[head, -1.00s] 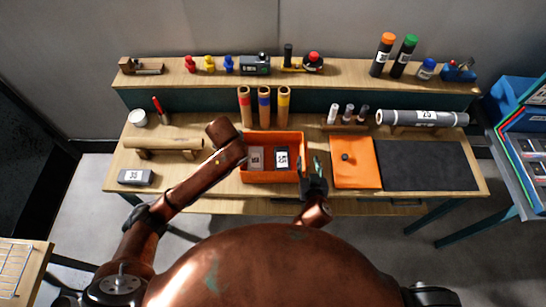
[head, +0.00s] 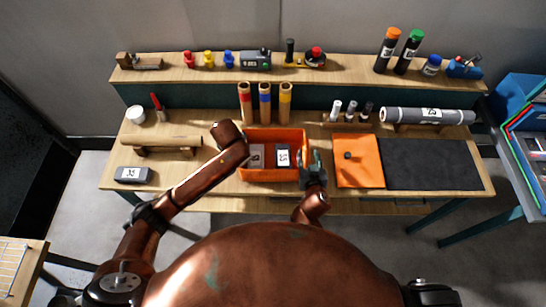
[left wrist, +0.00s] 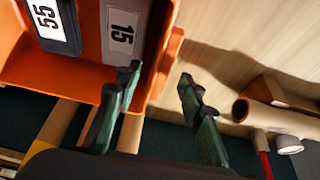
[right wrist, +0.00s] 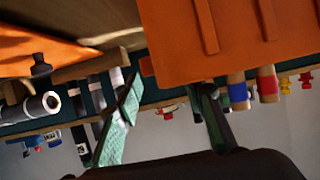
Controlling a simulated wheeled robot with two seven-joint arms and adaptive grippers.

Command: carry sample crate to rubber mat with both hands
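The orange sample crate (head: 244,172) stands on the bench left of centre, with grey labelled blocks inside. The dark rubber mat (head: 430,165) lies flat and bare at the bench's right end. My left gripper is hidden behind its arm in the head view. In the left wrist view my left gripper (left wrist: 160,76) is open, its fingers on either side of the crate's wall (left wrist: 168,60). My right gripper (head: 310,158) is at the crate's right side. In the right wrist view it is open (right wrist: 170,86), near the crate's orange side (right wrist: 235,45); contact cannot be told.
An orange sheet (head: 358,165) with a small dark knob lies between crate and mat. Three cardboard tubes (head: 264,103) stand behind the crate. A large grey roll (head: 428,115) rests behind the mat. A brown roll (head: 160,141) and grey block (head: 133,175) lie left.

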